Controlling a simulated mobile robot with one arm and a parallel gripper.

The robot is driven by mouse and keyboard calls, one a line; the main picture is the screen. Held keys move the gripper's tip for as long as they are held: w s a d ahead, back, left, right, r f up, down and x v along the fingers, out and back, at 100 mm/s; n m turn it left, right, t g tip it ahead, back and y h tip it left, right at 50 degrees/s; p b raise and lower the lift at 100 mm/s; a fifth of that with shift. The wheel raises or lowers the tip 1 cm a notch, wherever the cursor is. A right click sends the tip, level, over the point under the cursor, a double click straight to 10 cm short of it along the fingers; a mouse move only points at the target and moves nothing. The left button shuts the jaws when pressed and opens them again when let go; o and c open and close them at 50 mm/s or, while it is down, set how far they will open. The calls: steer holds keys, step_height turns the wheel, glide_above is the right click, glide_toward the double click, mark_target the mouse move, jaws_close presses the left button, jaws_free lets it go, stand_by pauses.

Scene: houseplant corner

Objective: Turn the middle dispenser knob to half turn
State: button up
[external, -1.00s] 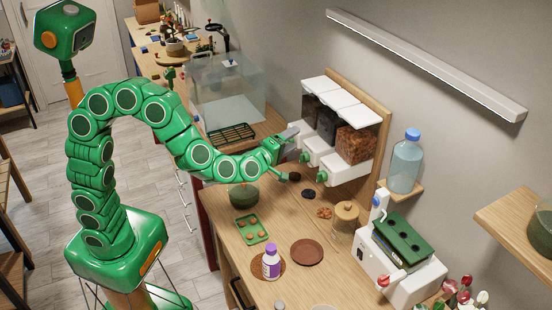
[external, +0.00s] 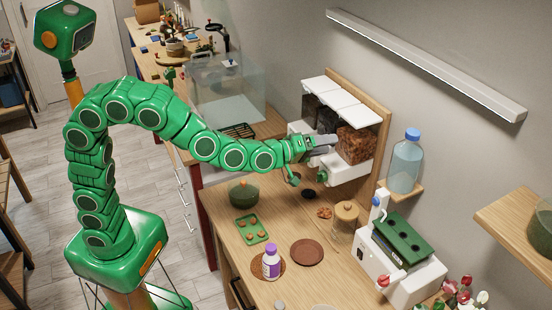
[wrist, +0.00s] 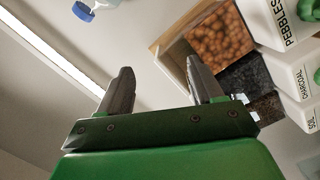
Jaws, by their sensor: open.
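The dispenser (external: 366,168) is a white unit on a wooden back board, with three bins of dark and brown material. The wrist view shows its labels, PEBBLES, CHARCOAL and SOIL; the middle one is the charcoal spout (wrist: 292,75). My gripper (external: 325,145) is in front of the bins, over the middle of the dispenser in the external view. In the wrist view its two grey fingers (wrist: 160,88) are apart with nothing between them. The middle knob is hidden by my gripper in the external view.
A water bottle (external: 406,162) stands on a small shelf right of the dispenser. A glass tank (external: 226,95) is to its left. Below on the bench are a corked jar (external: 345,216), a green pot (external: 243,194) and a white machine (external: 402,275).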

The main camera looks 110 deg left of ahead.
steer(key=w+d+f+m+h, duration=0.1)
steer(key=w+d+m+h, duration=0.2)
steer(key=m, duration=0.3)
steer(key=shift+w+d+f+g+h, duration=0.3)
steer(key=shift+d+f+h, duration=0.1)
steer(key=shift+d, duration=0.4)
